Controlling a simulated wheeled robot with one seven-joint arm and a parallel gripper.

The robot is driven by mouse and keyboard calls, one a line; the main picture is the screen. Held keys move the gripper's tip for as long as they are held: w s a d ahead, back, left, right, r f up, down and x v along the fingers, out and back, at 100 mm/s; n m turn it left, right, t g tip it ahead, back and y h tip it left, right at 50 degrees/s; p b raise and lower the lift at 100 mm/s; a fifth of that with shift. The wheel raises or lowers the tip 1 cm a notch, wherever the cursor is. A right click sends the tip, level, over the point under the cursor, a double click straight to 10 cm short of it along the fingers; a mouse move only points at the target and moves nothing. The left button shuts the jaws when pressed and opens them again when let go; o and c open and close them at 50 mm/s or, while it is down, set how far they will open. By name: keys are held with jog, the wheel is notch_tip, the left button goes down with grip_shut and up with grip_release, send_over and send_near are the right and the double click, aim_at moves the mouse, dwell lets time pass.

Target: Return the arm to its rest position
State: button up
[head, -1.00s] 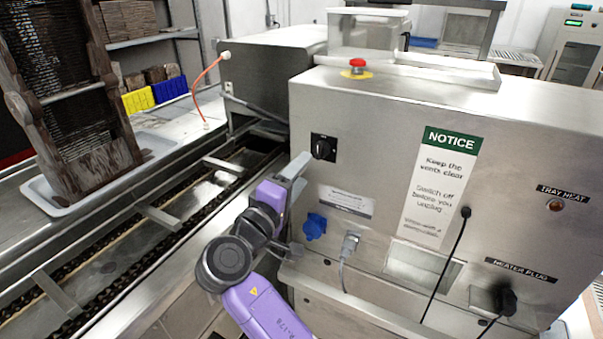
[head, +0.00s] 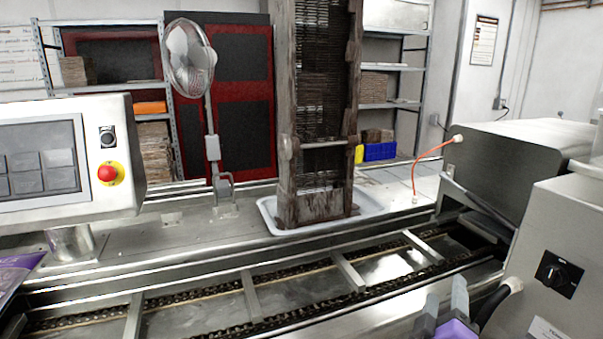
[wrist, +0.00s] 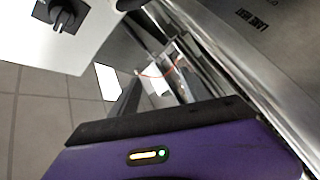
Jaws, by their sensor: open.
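My gripper (head: 445,303) shows at the bottom right of the head view, with its two grey fingers pointing up and standing apart. Nothing is between them. It is left of the steel cabinet (head: 545,222) with the black rotary knob (head: 558,273), and apart from the knob. In the wrist view the gripper (wrist: 157,92) shows its fingers apart and empty, above its purple body. The knob (wrist: 66,14) is at the top left there. Most of my arm is hidden below the head view.
A chain conveyor (head: 205,305) crosses the front. Behind it a dark upright rack (head: 289,110) stands in a white tray (head: 372,221). A fan (head: 189,58) and a control panel with a red button (head: 108,173) are at the left. An orange cable (head: 428,152) hangs at the right.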

jog(key=s+a+f+t+y, duration=0.1)
jog(key=s+a+f+y, duration=0.3)
jog(key=s, duration=0.3)
jog(key=s+a+f+t+y, duration=0.1)
jog(key=s+a+f+y, duration=0.3)
jog(key=s, duration=0.2)
jog(key=s+f+m+g, duration=0.1)
jog(key=s+m, duration=0.2)
jog(key=s, duration=1.2)
jog(key=s+f+m+g+y, duration=0.1)
jog(key=s+m+g, duration=0.1)
jog(key=s, duration=1.3)
jog(key=shift+d+f+m, duration=0.2)
jog(key=shift+f+m, duration=0.15)
jog(key=shift+m, duration=0.15)
